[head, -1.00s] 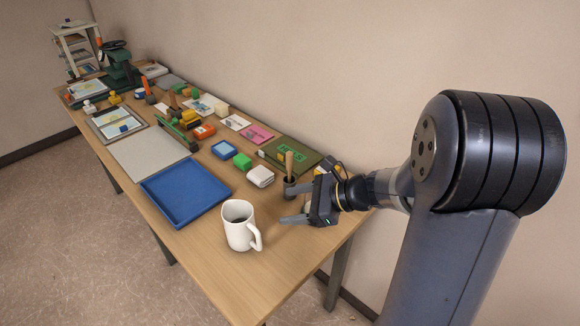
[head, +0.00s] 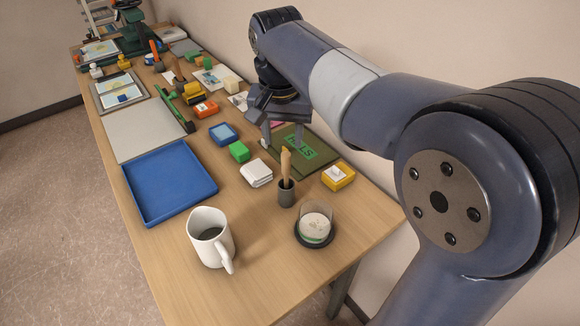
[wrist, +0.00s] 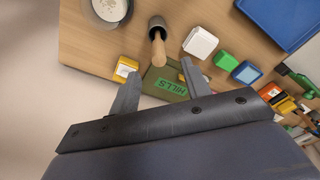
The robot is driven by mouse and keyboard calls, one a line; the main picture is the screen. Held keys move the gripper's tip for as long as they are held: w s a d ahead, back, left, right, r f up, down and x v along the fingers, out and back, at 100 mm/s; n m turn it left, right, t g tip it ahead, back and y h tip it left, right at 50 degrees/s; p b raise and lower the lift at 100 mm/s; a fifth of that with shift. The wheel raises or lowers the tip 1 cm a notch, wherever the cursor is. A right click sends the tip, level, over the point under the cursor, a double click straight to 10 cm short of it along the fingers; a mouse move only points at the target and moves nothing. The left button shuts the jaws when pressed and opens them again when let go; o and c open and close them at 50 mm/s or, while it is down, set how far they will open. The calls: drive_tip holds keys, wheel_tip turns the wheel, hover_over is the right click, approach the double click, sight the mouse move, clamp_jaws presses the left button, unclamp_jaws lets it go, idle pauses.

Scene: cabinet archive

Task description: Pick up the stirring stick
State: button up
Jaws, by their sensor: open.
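The stirring stick (head: 286,164) is a light wooden stick standing upright, slightly tilted, in a small dark grey cup (head: 286,192) near the table's right end. In the wrist view the stick (wrist: 158,48) points from the cup (wrist: 157,23) toward the gap between my fingers. My gripper (head: 284,134) is open and empty. It is raised above the green stencil board, behind the stick in the head view. In the wrist view its fingertips (wrist: 160,70) lie on either side of the stick's free end; I cannot tell the depth between them.
A round container with white contents (head: 315,226) stands right of the cup, and a white mug (head: 210,238) front left. The table's front corner is clear.

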sight(286, 165)
drive_tip(key=f, duration=0.5)
drive_tip(key=shift+w+f, duration=0.15)
drive_tip(key=shift+w, duration=0.15)
drive_tip(key=f, duration=0.3)
drive_tip(key=w+f, duration=0.1)
drive_tip(key=f, duration=0.1)
drive_tip(key=shift+d, duration=0.3)
drive_tip(key=shift+c, duration=0.2)
clamp_jaws()
